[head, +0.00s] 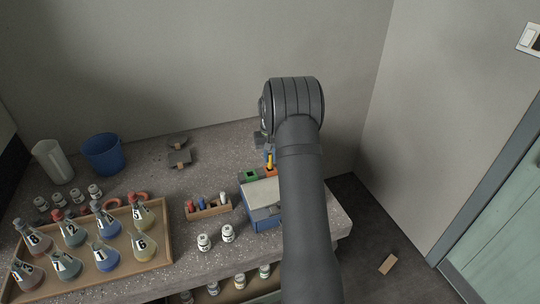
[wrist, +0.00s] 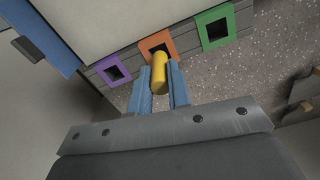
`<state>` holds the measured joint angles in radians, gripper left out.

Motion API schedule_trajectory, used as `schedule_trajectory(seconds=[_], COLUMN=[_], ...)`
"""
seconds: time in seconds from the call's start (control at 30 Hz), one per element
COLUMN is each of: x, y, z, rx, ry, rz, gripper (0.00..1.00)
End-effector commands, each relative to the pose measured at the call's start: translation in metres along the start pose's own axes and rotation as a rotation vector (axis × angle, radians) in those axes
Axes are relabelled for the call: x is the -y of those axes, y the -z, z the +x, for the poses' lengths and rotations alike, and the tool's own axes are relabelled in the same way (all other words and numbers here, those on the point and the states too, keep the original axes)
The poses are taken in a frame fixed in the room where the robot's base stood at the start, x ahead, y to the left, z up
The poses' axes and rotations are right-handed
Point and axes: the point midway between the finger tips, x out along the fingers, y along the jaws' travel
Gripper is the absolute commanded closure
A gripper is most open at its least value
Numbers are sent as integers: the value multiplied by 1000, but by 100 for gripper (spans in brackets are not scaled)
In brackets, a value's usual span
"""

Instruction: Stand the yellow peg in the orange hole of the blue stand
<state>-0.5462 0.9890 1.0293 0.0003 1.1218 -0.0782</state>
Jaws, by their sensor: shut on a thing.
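The yellow peg (wrist: 159,73) is between the two blue fingers of my gripper (wrist: 161,88), which is shut on it. In the wrist view the peg's far end overlaps the lower edge of the orange hole (wrist: 171,40); I cannot tell whether it is inside or in front. The orange-framed hole sits between a purple-framed hole (wrist: 113,73) and a green-framed hole (wrist: 215,29). In the head view the blue stand (head: 262,223) is on the bench, partly hidden by my arm. The peg (head: 270,160) shows as a small yellow spot above the orange frame (head: 270,171).
A wooden rack (head: 212,211) with several coloured pieces stands left of the stand, with white jars (head: 204,242) in front. A tray (head: 150,262) of numbered flasks, a blue bucket (head: 102,154) and a pale cup (head: 52,161) are farther left. Small dark items (head: 179,158) lie behind.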

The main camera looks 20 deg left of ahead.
Motion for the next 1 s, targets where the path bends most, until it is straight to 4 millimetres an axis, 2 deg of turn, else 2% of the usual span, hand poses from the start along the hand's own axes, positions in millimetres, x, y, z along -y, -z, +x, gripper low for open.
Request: schedule_trajectory(seconds=[1.0], x=[0], y=[0], z=[19], rx=[0], ry=[0], rz=[0], gripper=[100])
